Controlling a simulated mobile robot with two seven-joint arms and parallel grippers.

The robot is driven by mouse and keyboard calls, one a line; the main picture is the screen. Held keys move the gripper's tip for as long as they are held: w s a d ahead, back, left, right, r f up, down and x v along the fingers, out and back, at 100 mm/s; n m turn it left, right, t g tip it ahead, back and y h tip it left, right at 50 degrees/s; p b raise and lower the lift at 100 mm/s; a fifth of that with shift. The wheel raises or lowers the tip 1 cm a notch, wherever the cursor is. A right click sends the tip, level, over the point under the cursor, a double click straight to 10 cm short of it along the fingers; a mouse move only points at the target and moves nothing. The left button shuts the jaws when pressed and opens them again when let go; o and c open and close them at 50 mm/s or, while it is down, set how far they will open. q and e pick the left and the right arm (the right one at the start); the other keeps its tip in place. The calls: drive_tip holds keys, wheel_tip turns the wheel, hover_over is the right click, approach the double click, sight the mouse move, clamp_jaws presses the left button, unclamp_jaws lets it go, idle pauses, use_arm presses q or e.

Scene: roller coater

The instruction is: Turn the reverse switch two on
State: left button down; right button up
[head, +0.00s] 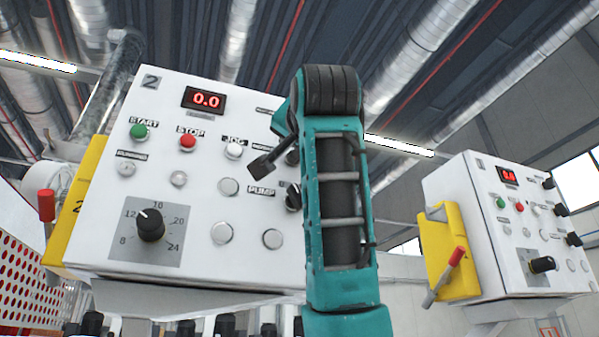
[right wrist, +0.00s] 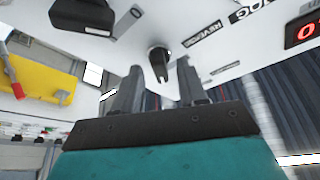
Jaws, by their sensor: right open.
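The white control panel marked 2 (head: 205,100) fills the left and middle of the head view. In the right wrist view a small black switch knob (right wrist: 160,58) stands out from the panel, beside a label (right wrist: 205,33) in line with the JOG label; I cannot read it surely, but it is likely the reverse switch. My right gripper (right wrist: 160,74) is open, its two fingers apart just short of that knob, one toward each side. I see no clear contact. In the head view my right arm hides most of this knob. My left gripper is not in view.
Below on the panel are another black knob (head: 293,197) by PUMP and a large dial (head: 151,226). START (head: 139,131) and STOP (head: 187,142) buttons sit at upper left. A second panel (head: 515,225) with a yellow, red-handled lever box (head: 447,255) stands at right.

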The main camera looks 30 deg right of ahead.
drive_tip(key=b+v, duration=0.3)
drive_tip(key=v, duration=0.9)
drive_tip(key=shift+s+b, duration=0.2)
drive_tip(key=shift+b, duration=0.15)
drive_tip(key=shift+a, duration=0.1)
drive_tip(key=shift+f, duration=0.1)
